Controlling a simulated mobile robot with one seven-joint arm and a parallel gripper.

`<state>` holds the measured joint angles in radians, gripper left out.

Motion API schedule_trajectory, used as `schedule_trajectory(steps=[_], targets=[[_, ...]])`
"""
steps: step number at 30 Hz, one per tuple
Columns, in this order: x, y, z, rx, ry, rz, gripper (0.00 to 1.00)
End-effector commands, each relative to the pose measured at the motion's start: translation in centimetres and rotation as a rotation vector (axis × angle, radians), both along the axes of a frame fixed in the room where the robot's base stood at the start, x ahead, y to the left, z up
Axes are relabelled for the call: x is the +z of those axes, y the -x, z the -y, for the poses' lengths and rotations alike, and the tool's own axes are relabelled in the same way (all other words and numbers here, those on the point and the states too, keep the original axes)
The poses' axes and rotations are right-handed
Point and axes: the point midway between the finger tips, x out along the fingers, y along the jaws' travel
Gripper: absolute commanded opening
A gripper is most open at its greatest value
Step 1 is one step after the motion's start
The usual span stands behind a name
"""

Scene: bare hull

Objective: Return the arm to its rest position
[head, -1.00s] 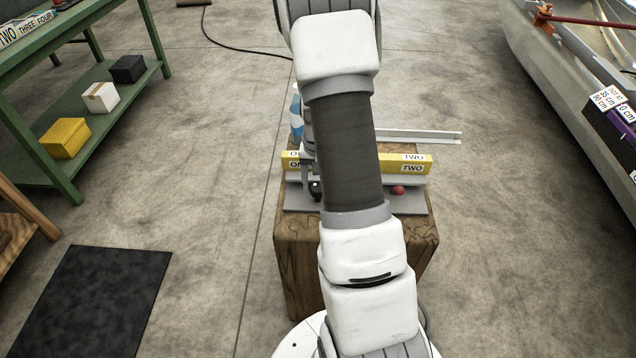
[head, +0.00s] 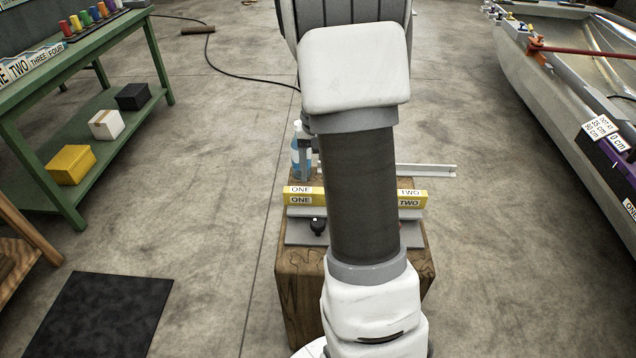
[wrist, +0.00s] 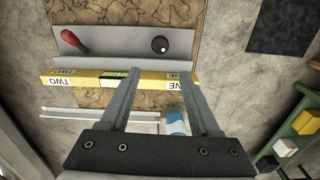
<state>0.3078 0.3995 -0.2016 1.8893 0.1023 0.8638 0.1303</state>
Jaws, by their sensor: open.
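My gripper (wrist: 160,84) shows in the wrist view with its two fingers spread apart and nothing between them but the view of the block below. In the head view my arm rises through the middle of the picture and hides the gripper. Below the fingers is a wooden block (head: 300,300) with a yellow bar (head: 302,195) marked ONE and TWO. The wrist view shows the bar (wrist: 85,79) upside down, crossing behind the fingertips. A grey tray (wrist: 122,42) beside it holds a red-handled thing (wrist: 75,42) and a black knob (wrist: 160,44).
A blue-and-white bottle (head: 301,150) stands at the block's back left. A pale metal strip (head: 430,170) lies behind the bar. A green shelf table (head: 85,130) with boxes is at left, a dark mat (head: 98,315) front left. A pale hull (head: 540,80) is at right. Floor between is clear.

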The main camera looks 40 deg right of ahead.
Motion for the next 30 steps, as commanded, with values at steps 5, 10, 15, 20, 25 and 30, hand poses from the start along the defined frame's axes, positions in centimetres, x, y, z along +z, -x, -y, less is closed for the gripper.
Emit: schedule_trajectory(steps=[5,10,15,20,25,30], targets=[[1.0,0.0,0.0,0.000,0.001,0.001,0.63],[1.0,0.0,0.0,0.000,0.000,0.000,0.63],[1.0,0.0,0.0,0.000,0.000,0.000,0.63],[1.0,0.0,0.0,0.000,0.000,0.000,0.63],[2.1,0.1,-0.9,0.022,0.002,0.019,0.63],[5.4,0.9,-3.8,0.094,0.008,0.075,0.63]])
